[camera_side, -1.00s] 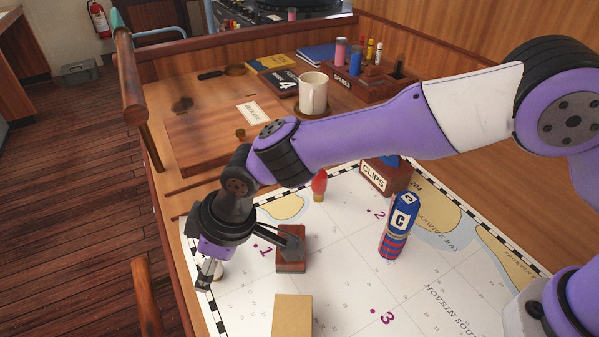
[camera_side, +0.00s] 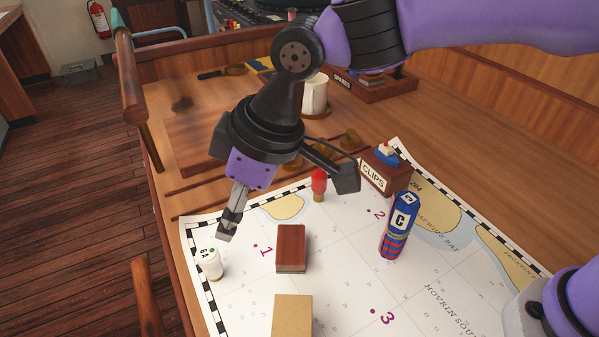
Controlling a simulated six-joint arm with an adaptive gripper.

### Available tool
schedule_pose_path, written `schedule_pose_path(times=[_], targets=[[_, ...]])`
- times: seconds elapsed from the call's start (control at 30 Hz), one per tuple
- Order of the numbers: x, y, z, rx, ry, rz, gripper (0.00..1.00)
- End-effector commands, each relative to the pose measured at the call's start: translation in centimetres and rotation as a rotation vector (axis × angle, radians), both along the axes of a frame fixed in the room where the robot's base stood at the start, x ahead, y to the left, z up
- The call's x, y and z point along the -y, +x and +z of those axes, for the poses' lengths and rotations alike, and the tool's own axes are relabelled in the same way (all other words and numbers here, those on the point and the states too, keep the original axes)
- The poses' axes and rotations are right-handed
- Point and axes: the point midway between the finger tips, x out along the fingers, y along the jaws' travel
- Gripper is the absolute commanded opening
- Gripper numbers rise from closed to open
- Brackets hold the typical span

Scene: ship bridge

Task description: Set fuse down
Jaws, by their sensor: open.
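A white fuse (camera_side: 209,264) marked "6A" stands on the left edge of the chart (camera_side: 340,270), left of the printed number 1. My gripper (camera_side: 288,201) is open and empty, with its fingers spread wide. It hangs above the chart, up and to the right of the fuse, apart from it. The whole front of the fuse shows.
A brown block (camera_side: 290,248), a tan block (camera_side: 292,316), a red bulb (camera_side: 319,185) and a blue-and-red cylinder (camera_side: 398,226) stand on the chart. A CLIPS box (camera_side: 385,175), a mug (camera_side: 314,94) and a SPARES rack (camera_side: 385,86) are behind.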

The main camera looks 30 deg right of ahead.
Motion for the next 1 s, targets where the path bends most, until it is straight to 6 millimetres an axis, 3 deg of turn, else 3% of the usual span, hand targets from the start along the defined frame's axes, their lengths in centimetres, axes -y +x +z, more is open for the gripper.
schedule_pose_path(times=[0.13, 0.23, 0.3, 0.4, 0.5, 0.7, 1.0], targets=[[7.2, 1.0, 3.4, 0.018, 0.013, -0.177, 0.66], [14.5, 0.2, 5.6, 0.035, 0.023, -0.359, 0.66], [19.3, -1.3, 6.4, 0.047, 0.029, -0.491, 0.66], [24.7, -4.3, 6.5, 0.062, 0.036, -0.663, 0.66], [28.3, -7.1, 5.7, 0.075, 0.041, -0.802, 0.66], [31.2, -10.2, 4.3, 0.085, 0.044, -0.943, 0.66], [31.5, -10.5, 4.1, 0.085, 0.044, -0.956, 0.66]])
